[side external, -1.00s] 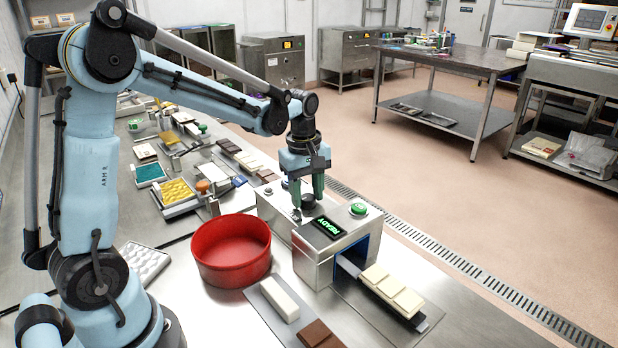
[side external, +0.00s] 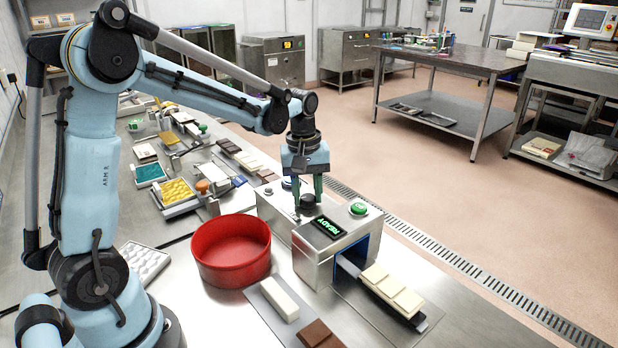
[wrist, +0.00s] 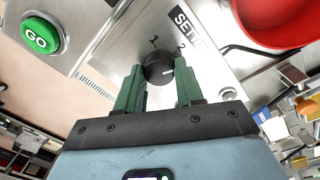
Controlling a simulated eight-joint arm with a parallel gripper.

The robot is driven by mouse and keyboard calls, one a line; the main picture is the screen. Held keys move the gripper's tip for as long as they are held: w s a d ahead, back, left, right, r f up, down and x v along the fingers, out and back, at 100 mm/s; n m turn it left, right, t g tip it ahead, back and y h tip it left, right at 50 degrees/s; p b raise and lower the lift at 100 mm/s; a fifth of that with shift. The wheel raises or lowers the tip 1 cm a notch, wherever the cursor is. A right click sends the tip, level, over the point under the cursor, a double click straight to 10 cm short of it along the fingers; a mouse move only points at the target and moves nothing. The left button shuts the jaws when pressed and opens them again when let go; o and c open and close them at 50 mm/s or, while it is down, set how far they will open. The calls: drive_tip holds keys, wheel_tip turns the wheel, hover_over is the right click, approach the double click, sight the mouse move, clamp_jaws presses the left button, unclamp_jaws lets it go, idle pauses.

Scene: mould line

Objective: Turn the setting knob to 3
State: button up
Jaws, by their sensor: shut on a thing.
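The black setting knob (wrist: 159,68) sits on the metal top of the machine (side external: 318,262), between my green fingers in the wrist view. My gripper (wrist: 160,85) is shut on the knob from above. The knob's white mark points to the right side in the wrist view. The printed numbers 1 and 2 and part of a "SET" label (wrist: 187,22) show beside the knob; the number 3 cannot be made out. In the side view the knob (side external: 308,201) shows under my gripper (side external: 306,192).
A green GO button (wrist: 41,36) is on the same machine top. A green-lit READY display (side external: 328,227) stands close by. A red round bin (side external: 231,250) is left of the machine, and pale bars (side external: 392,290) lie at its front opening.

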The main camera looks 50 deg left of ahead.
sight(306, 195)
drive_tip(key=m, duration=0.3)
drive_tip(key=shift+m, duration=0.4)
drive_tip(key=shift+w+m, duration=0.1)
drive_tip(key=shift+m, duration=1.8)
drive_tip(key=o, duration=1)
drive_tip(key=shift+o, duration=0.2)
drive_tip(key=shift+r, duration=0.15)
wheel_tip(306, 195, up, 12)
drive_tip(key=shift+a, duration=0.3)
